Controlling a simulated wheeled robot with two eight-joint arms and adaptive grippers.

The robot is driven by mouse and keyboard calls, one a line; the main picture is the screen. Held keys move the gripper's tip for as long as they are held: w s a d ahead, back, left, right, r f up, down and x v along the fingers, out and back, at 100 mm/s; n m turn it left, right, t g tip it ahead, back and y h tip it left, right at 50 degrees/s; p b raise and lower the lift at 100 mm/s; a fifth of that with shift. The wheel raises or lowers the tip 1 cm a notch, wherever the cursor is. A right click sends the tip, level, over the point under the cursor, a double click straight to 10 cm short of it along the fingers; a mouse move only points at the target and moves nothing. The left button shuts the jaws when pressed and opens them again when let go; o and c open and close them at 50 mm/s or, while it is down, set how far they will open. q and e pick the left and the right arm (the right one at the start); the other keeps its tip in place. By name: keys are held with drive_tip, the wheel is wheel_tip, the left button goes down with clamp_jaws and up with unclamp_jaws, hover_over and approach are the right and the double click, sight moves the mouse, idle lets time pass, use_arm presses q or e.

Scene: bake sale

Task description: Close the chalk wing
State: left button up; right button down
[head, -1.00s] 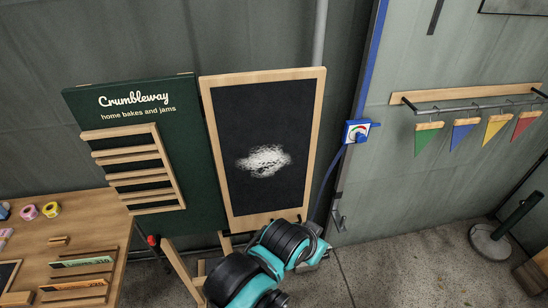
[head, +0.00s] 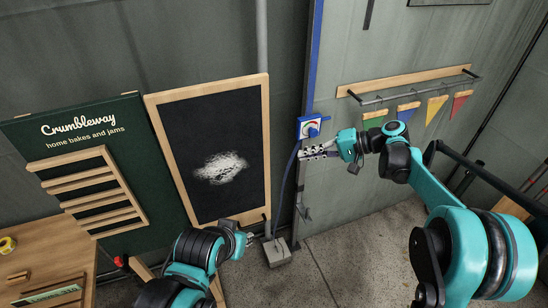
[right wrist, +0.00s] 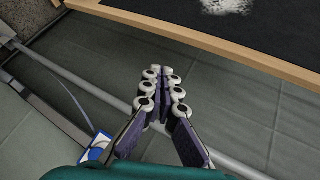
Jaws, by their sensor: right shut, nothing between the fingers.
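The chalk wing (head: 222,125) is a black chalkboard in a pale wooden frame with a white chalk smudge. It stands open to the right of the green Crumbleway panel (head: 80,165). Its wooden frame edge also crosses the upper part of the right wrist view (right wrist: 215,45). My right gripper (head: 303,154) is shut and empty, to the right of the wing's right edge, apart from it in the head view. Its fingers meet in the right wrist view (right wrist: 160,72). My left gripper (head: 249,239) is small near the wing's lower right corner; its fingers are too unclear to read.
A blue switch box (head: 312,126) is on the wall just above my right gripper. A grey pole (head: 262,45) rises behind the wing. Several pennants (head: 408,108) hang from a rail at right. A wooden table (head: 45,250) stands at lower left. Bare floor shows at lower middle.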

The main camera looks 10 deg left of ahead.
drive_tip(key=w+a+f+n+g+y+p, duration=0.1)
drive_tip(key=w+a+f+n+g+y, duration=0.15)
drive_tip(key=w+f+g+y, duration=0.2)
drive_tip(key=s+a+b, duration=0.2)
drive_tip(key=s+a, duration=0.3)
drive_tip(key=a, duration=0.2)
drive_tip(key=shift+s+a+r+b, duration=0.15)
drive_tip(key=shift+s+r+b, duration=0.1)
drive_tip(key=shift+b, duration=0.15)
idle(0.4)
